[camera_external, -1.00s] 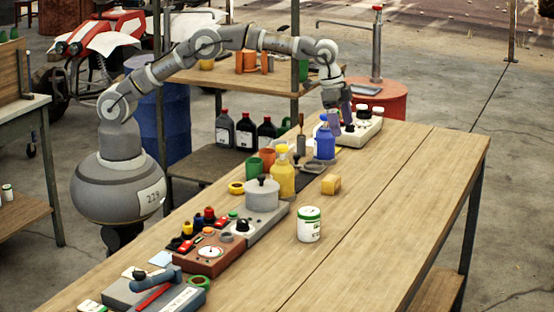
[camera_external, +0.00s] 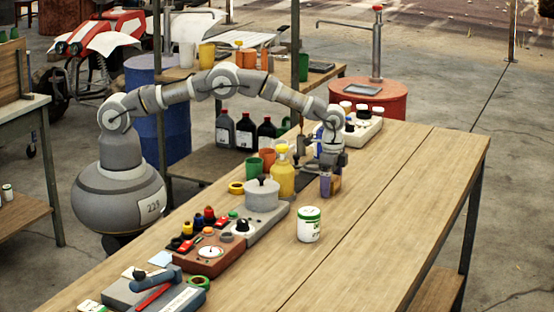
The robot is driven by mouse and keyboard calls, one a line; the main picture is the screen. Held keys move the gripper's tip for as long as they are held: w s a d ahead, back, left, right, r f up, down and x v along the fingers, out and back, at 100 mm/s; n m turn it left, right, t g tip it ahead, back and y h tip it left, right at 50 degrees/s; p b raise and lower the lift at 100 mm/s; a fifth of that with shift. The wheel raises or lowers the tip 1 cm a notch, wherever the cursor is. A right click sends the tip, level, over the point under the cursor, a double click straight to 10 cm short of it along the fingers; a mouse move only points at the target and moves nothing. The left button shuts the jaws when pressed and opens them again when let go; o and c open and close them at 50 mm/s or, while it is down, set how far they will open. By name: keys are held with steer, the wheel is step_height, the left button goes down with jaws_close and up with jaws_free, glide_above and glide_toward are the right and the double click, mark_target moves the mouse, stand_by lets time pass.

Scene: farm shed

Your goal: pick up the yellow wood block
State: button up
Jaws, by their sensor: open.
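My gripper (camera_external: 330,186) points down at the workbench, just right of the yellow spray bottle (camera_external: 282,178). Its jaws are open and lie over the spot of the yellow wood block. The block is almost wholly hidden by the fingers. I cannot tell whether the fingers touch it or stand around it.
A white jar with a green lid (camera_external: 309,225) stands in front of my gripper. A grey pot (camera_external: 262,195) and a red-brown box (camera_external: 208,252) line the left side. A white box with knobs (camera_external: 363,129) stands behind. The workbench (camera_external: 420,190) is clear to the right.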

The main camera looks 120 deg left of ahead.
steer(key=c, duration=1)
steer(key=shift+r, duration=0.15)
steer(key=shift+c, duration=0.2)
